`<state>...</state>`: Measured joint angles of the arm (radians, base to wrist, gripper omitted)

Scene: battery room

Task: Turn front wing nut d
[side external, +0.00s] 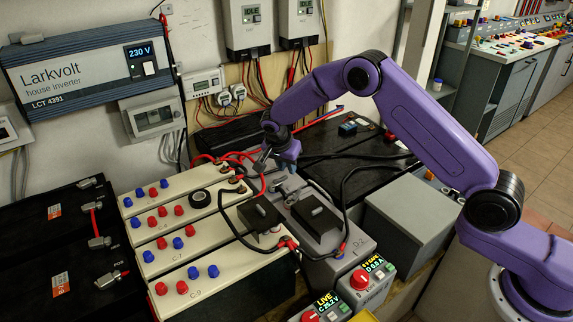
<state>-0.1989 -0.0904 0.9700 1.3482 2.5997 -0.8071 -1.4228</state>
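My gripper (276,164) points down above the back end of a grey-topped battery (352,243) in the middle of the side external view. Its fingers are small and dark here, and I cannot tell whether they are open or shut. Small grey metal fittings (280,188) sit on the battery top just below the fingers, and they look like terminals or wing nuts. Which one is front wing nut d cannot be told. A gap seems to show between fingers and fittings, but contact cannot be ruled out.
Cream-topped batteries (205,236) with red and blue caps stand to the left. Red and black cables (345,190) loop close around my gripper. A grey box (408,212) and control boxes (368,284) stand right and in front.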

